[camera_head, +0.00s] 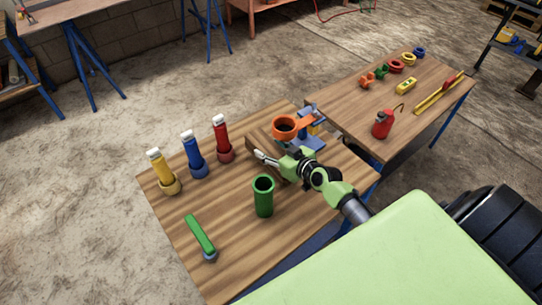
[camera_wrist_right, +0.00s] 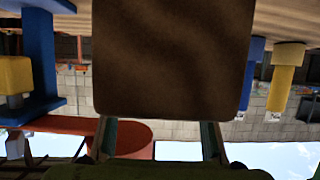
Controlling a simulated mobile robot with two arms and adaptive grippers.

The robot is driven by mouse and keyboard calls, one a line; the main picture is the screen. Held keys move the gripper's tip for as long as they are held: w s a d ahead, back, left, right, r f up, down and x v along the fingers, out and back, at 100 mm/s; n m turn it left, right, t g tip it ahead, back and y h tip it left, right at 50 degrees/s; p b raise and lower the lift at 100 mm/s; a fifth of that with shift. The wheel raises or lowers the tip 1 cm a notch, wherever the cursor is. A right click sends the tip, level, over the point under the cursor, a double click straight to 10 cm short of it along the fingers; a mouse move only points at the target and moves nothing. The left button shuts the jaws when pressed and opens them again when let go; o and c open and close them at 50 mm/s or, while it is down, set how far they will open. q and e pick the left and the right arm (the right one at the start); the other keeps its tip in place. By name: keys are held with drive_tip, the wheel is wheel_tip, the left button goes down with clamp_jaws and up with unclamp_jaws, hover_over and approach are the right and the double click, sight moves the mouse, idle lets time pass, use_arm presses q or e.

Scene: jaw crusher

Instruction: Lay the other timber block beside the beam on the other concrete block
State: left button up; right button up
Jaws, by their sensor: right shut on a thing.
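A brown block (camera_head: 256,142), dark and wood-coloured, is at my right gripper (camera_head: 266,158) over the near table in the head view. In the right wrist view the brown block (camera_wrist_right: 172,60) fills the upper middle, and the two fingers (camera_wrist_right: 160,140) reach up to it. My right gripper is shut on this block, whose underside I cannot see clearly. I cannot make out a beam or a concrete block in either view. My left gripper is not in view.
Beside the block are an orange cup (camera_head: 285,127) and a blue stand (camera_head: 311,143). Red, blue and yellow bottles (camera_head: 196,165) stand at the left in holders. A green cylinder (camera_head: 264,197) and green-handled tool (camera_head: 200,234) are nearer. A second table (camera_head: 350,110) holds a red can (camera_head: 382,125).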

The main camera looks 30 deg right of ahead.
drive_tip(key=shift+f+b, duration=1.25)
drive_tip(key=shift+f, duration=0.3)
drive_tip(key=shift+f, duration=0.1)
drive_tip(key=o, duration=1.6)
